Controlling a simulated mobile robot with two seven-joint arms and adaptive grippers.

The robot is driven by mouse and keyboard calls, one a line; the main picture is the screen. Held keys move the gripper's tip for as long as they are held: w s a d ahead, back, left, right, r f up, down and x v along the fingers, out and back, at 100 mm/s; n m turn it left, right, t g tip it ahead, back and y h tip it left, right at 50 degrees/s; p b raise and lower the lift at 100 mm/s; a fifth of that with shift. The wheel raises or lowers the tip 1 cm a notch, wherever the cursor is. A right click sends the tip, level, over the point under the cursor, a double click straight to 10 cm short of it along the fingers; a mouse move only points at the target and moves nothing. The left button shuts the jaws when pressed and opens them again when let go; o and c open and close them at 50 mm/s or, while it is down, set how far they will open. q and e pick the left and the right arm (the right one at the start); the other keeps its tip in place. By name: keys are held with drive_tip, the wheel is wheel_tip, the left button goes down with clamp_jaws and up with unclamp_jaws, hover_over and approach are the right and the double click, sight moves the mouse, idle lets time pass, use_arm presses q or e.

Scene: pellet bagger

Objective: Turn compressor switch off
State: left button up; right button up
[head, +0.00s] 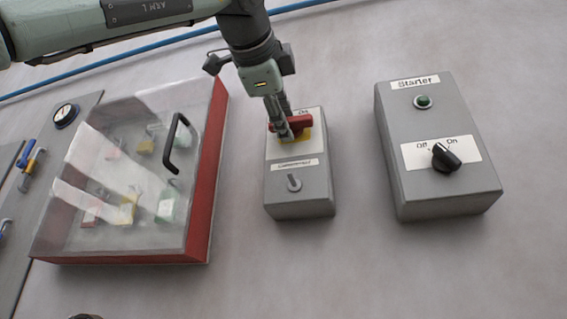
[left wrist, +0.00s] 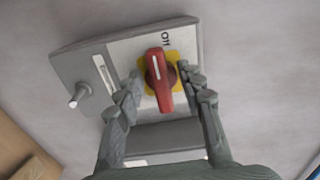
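The compressor switch is a red rotary handle (head: 292,123) on a yellow plate, on the upper part of a grey wall box (head: 300,208). The handle lies crosswise to the box's length. It also shows in the left wrist view (left wrist: 160,82), with a small printed word beside it that I cannot read surely. My left gripper (head: 283,128) is at the handle. In the left wrist view its fingers (left wrist: 165,90) stand open on either side of the red handle, with gaps visible. The fingers partly hide the handle in the head view. My right gripper is not in view.
A small metal toggle or key (head: 293,183) sticks out below the label on the same box. A grey Starter box (head: 440,195) with a black knob (head: 446,157) is at right. A clear-covered red case (head: 203,180) with padlocks is at left. Bare wall lies between them.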

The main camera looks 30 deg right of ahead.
use_arm(q)
drive_tip(key=v, duration=1.2)
idle(0.4)
